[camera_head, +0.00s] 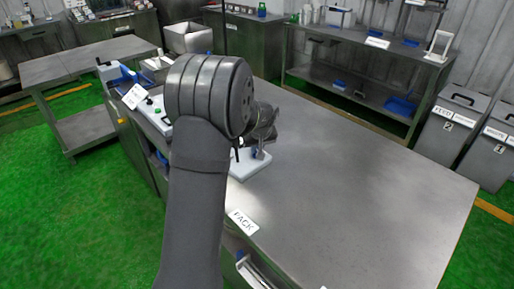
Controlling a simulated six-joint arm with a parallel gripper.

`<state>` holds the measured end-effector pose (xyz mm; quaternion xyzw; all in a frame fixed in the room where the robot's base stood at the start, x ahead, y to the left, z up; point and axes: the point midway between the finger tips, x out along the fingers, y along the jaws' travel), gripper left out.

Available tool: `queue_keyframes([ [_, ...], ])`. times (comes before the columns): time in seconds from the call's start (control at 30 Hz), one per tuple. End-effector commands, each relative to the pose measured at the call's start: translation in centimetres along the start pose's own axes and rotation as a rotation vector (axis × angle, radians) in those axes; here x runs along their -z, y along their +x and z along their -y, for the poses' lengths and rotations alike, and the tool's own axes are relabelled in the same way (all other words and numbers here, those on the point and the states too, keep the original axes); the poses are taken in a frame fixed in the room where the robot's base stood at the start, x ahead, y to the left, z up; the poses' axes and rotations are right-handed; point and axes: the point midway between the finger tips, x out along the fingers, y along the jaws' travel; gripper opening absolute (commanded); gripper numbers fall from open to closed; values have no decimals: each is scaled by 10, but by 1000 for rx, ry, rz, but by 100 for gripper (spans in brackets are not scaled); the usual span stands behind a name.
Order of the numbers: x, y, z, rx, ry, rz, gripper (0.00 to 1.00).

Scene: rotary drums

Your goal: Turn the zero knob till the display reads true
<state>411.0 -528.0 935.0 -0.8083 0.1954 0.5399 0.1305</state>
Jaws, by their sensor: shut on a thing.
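A small device with a pale base (252,170) and a short upright post stands on the steel table, left of its middle. My gripper (248,146) is at this device, just above its base, and mostly hidden behind my own arm. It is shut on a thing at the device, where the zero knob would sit. The knob itself and the fingertips cannot be made out clearly. No display face or reading shows in this view.
The steel table (370,200) is clear to the right. A "PACK" label (242,221) lies at its front edge. A pale panel with a green button (152,108) and blue bins stand left of my arm. Shelves (350,85) and grey bins (450,125) stand behind.

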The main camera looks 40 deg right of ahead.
Motion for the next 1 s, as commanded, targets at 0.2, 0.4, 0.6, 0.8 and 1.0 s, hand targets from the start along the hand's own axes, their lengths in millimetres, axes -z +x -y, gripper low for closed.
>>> queue_keyframes([
  [0.2,0,0,0,-2,5,0,0],
  [0.4,0,0,0,-2,5,0,15],
  [0.6,0,0,0,-2,5,0,35],
  [0.8,0,-1,0,-2,5,0,35],
  [1.0,1,-21,0,-4,5,-2,35],
])
